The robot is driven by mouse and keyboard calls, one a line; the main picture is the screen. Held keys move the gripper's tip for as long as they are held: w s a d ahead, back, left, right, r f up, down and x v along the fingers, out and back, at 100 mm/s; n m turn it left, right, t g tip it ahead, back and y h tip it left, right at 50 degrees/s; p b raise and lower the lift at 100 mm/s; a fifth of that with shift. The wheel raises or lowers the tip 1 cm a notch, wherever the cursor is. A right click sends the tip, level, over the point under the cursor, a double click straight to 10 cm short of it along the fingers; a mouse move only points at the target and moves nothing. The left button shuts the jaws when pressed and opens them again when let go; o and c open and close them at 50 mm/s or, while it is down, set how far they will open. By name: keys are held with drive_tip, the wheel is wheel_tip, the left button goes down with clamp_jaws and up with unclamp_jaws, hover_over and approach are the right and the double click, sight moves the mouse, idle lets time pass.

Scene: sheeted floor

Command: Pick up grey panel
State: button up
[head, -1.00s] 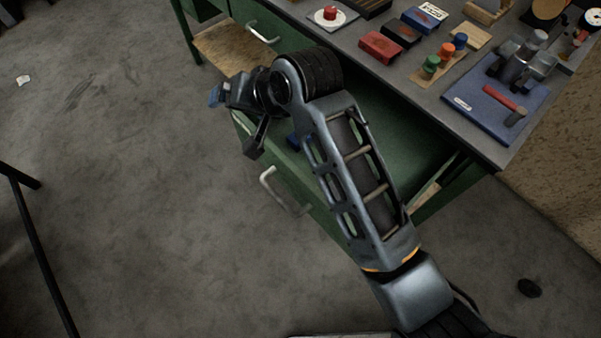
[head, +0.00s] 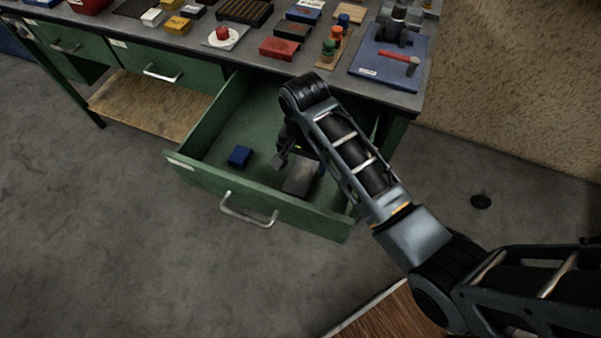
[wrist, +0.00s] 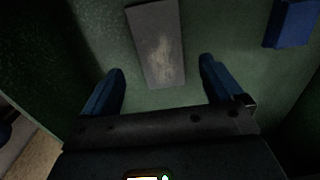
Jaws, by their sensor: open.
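The grey panel (head: 301,177) lies flat in the open green drawer (head: 205,134), toward its right side. In the wrist view the grey panel (wrist: 157,45) is a narrow rectangle with a pale worn patch. My gripper (head: 290,155) is inside the drawer area, just behind the panel in the head view and partly hidden by my arm. In the wrist view my gripper (wrist: 163,80) is open, with blue fingers apart. The near end of the panel lies between the fingertips in the picture, and nothing is gripped. The height of the fingers above the panel is unclear.
A small blue block (head: 239,156) lies left of the panel in the drawer; it also shows in the wrist view (wrist: 290,23). The drawer walls and front with its handle (head: 249,211) surround the space. The workbench top (head: 345,84), crowded with items, overhangs behind.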

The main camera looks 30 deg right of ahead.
sight(302, 174)
drive_tip(key=shift+s+a+f, duration=0.1)
drive_tip(key=shift+a+f, duration=0.05)
drive_tip(key=shift+f, duration=0.95)
drive_tip(key=shift+s+a+f, duration=0.1)
drive_tip(key=shift+f, duration=1)
drive_tip(key=c, duration=1.3)
